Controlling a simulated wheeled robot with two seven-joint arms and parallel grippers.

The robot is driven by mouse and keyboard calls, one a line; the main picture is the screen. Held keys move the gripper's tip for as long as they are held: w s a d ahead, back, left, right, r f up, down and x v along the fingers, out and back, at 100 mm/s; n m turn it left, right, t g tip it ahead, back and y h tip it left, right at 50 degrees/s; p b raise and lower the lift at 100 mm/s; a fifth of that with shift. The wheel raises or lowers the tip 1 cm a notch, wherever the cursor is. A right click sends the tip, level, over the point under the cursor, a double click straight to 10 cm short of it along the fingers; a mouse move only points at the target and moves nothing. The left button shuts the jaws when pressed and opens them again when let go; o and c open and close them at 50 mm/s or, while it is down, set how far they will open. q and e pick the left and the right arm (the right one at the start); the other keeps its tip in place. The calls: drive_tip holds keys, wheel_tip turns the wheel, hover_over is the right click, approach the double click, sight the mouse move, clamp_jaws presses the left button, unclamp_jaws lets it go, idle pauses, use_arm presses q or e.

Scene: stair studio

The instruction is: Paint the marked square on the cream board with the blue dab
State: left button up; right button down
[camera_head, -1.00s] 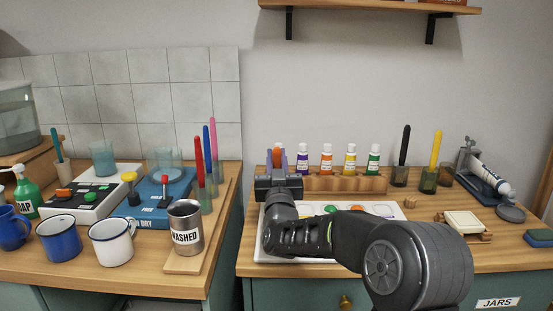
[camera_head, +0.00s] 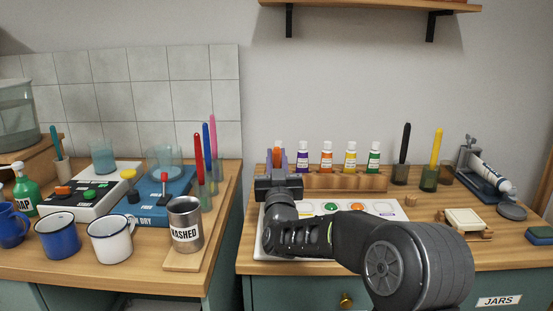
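A white palette (camera_head: 412,232) lies in the middle of that counter with a green dab (camera_head: 331,208) and an orange dab (camera_head: 357,208) showing. No blue dab is visible; my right arm hides much of the palette. My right gripper (camera_head: 277,158) is over the palette's back left part, its purple fingers apart, with an orange-labelled bottle showing between them. I see nothing held. My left gripper is not in view.
A wooden rack (camera_head: 345,184) of paint bottles stands behind the palette. Mugs and a steel cup (camera_head: 186,222) crowd the left counter.

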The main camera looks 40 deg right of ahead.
idle(0.3)
wheel_tip(320, 180, up, 7)
drive_tip(key=p, duration=0.3)
idle(0.4)
drive_tip(key=shift+f, duration=0.1)
idle(0.7)
